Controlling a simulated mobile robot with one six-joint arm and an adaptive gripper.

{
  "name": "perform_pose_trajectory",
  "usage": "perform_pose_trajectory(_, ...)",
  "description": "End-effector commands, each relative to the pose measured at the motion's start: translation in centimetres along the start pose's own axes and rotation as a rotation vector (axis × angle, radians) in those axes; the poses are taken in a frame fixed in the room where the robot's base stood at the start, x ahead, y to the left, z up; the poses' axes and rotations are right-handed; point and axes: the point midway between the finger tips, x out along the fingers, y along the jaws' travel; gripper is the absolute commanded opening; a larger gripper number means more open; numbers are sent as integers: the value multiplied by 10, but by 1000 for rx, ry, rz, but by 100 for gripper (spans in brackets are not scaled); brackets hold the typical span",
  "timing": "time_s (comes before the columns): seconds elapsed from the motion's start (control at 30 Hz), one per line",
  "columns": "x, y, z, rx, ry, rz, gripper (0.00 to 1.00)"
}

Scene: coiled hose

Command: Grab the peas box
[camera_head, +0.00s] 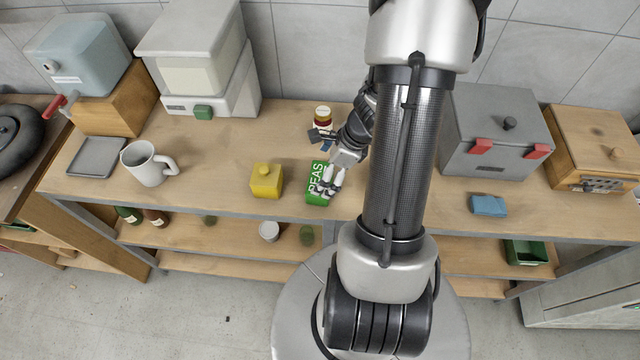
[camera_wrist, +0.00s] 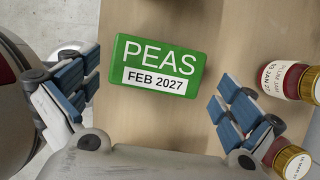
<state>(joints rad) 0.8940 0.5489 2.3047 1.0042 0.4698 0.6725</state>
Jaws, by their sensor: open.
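The peas box (camera_head: 317,194) is a green box with white "PEAS" lettering, standing near the front edge of the wooden counter in the head view. In the wrist view the peas box (camera_wrist: 157,66) reads "PEAS" and "FEB 2027". My gripper (camera_head: 328,185) is above the box in the head view and partly covers it. In the wrist view my gripper (camera_wrist: 152,95) is open, with blue-padded fingers to the left and right of the box. The fingers do not appear to touch it, and nothing is held.
A yellow box (camera_head: 266,182) stands just left of the peas box. A jar (camera_head: 323,117) stands behind it; jars (camera_wrist: 287,80) also show at right in the wrist view. A white mug (camera_head: 146,163) is farther left. A blue block (camera_head: 488,206) and grey case (camera_head: 495,140) are right.

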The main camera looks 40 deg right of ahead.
Motion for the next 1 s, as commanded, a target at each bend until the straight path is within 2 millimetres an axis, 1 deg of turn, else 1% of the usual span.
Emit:
perform_pose_trajectory(0.03,12,1,-3,2,1,3,100)
perform_pose_trajectory(0.1,24,2,-5,1,0,5,100)
perform_pose_trajectory(0.23,40,2,-5,0,0,4,100)
perform_pose_trajectory(0.33,45,2,-5,0,1,2,100)
perform_pose_trajectory(0.57,44,2,-4,0,0,1,100)
perform_pose_trajectory(1.0,44,2,-4,0,0,2,71)
